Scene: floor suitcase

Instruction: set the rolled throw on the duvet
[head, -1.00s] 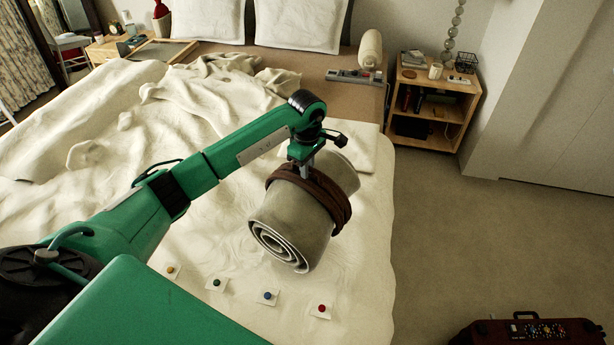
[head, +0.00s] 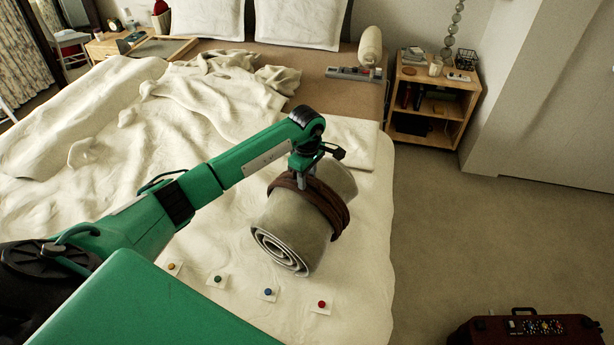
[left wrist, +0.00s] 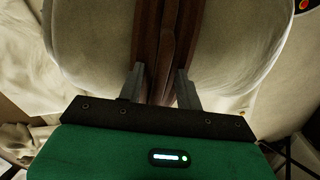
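The rolled throw (head: 283,237) is a thick grey-beige roll with a spiral end and a dark brown strap (head: 325,205) around its middle. It lies tilted over the front right part of the white duvet (head: 215,235); I cannot tell whether its underside presses on it. My left gripper (head: 303,180) comes down on the strap from above. In the left wrist view the two fingers (left wrist: 160,88) stand on either side of the brown strap (left wrist: 165,45) and close on it, with the roll bulging on both sides. My right gripper is not in view.
Several small cards with coloured knobs, one with a red knob (head: 321,304), lie on the duvet near the roll. A dark red suitcase (head: 485,330) is on the floor at lower right. A wooden nightstand (head: 455,110) stands beyond the bed. Carpet between is clear.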

